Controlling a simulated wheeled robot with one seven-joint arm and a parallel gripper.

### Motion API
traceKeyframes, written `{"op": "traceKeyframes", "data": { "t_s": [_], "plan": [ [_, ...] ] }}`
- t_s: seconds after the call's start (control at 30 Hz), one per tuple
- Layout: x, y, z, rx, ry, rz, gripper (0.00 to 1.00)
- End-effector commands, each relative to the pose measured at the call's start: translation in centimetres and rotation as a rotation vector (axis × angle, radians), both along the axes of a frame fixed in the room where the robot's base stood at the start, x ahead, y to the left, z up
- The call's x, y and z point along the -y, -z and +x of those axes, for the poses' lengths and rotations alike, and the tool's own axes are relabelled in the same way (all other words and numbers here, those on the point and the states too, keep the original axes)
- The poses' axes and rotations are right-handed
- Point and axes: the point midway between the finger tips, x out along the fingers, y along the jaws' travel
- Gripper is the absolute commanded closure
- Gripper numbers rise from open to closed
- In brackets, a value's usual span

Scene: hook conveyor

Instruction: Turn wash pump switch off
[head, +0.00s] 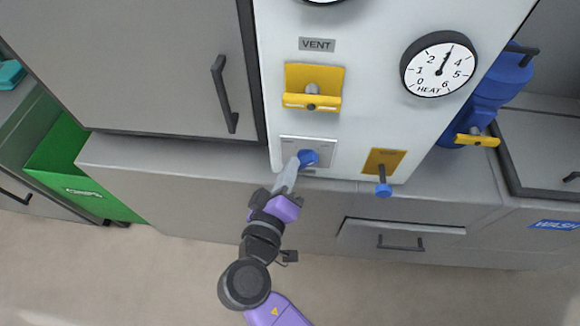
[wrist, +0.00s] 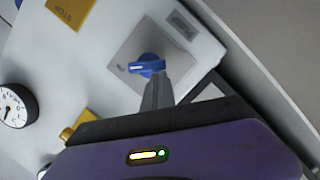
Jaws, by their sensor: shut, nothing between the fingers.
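A blue rotary knob (head: 308,158) sits on a light grey square plate (head: 325,146) low on the white panel. I take it for the wash pump switch, but its lettering is too small to read. In the wrist view the blue knob (wrist: 147,65) shows a short white mark on its pointer. My gripper (head: 293,172) is shut with nothing between its fingers. Its tips are right at the knob's lower left edge in the head view. In the wrist view the fingertips (wrist: 158,82) overlap the knob's near side; I cannot tell whether they touch it.
To the right is a yellow plate (head: 384,161) with a blue-tipped lever (head: 383,188). Above are a yellow bracket (head: 313,87) under a VENT label (head: 317,44) and a HEAT gauge (head: 440,64). A grey ledge (head: 200,165) runs below the panel. A green bin (head: 80,170) stands left.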

Motion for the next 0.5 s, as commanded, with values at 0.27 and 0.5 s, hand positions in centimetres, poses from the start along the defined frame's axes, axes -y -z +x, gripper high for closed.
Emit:
{"op": "traceKeyframes", "data": {
  "t_s": [0.27,0.5],
  "plan": [
    [0.0,0.6,0.0,-0.006,0.0,-0.121,1.0],
    [0.0,1.3,0.0,-0.013,0.001,-0.327,1.0]
  ]
}}
